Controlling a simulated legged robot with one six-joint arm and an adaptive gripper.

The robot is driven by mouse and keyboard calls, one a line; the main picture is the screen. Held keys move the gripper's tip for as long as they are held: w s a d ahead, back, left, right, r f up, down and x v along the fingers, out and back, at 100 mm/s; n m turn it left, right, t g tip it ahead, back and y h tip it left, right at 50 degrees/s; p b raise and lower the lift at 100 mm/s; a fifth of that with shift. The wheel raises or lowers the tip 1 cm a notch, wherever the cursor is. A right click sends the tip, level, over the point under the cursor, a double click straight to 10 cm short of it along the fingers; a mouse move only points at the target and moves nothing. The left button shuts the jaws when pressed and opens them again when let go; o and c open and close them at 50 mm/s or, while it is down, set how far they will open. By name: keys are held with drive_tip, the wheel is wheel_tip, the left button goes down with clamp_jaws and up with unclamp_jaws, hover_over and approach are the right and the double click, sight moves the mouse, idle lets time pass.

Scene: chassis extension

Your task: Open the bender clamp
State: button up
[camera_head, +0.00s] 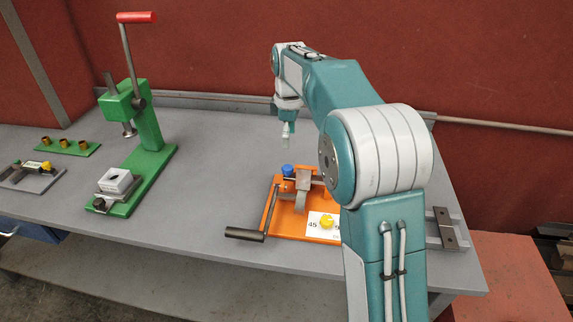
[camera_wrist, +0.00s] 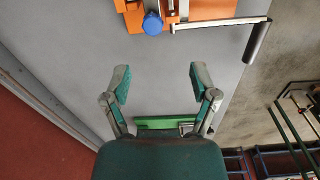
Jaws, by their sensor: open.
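The orange bender (camera_head: 283,215) sits on the grey bench, partly hidden behind my arm. Its blue clamp knob (camera_head: 287,170) stands at its back left, beside a grey metal block (camera_head: 303,180). A lever with a dark handle (camera_head: 245,234) sticks out at its front left. In the wrist view, the bender (camera_wrist: 210,9) is at the top edge, with the blue knob (camera_wrist: 153,23) in front of my fingers and the handle (camera_wrist: 256,42) at the right. My gripper (camera_wrist: 160,82) is open and empty, apart from the knob. In the head view, my gripper (camera_head: 286,132) hangs above the bench behind the bender.
A green press (camera_head: 150,140) with a red-tipped lever stands at the left. A green strip (camera_head: 67,148) with brass pieces and a small grey fixture (camera_head: 30,180) lie farther left. The bench between press and bender is clear.

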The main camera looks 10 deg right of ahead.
sight(287, 167)
drive_tip(key=shift+n, duration=0.4)
drive_tip(key=f, duration=0.4)
drive_tip(key=w+f, duration=0.1)
drive_tip(key=f, duration=0.7)
drive_tip(key=shift+w+f, duration=0.1)
drive_tip(key=shift+w, duration=0.2)
clamp_jaws()
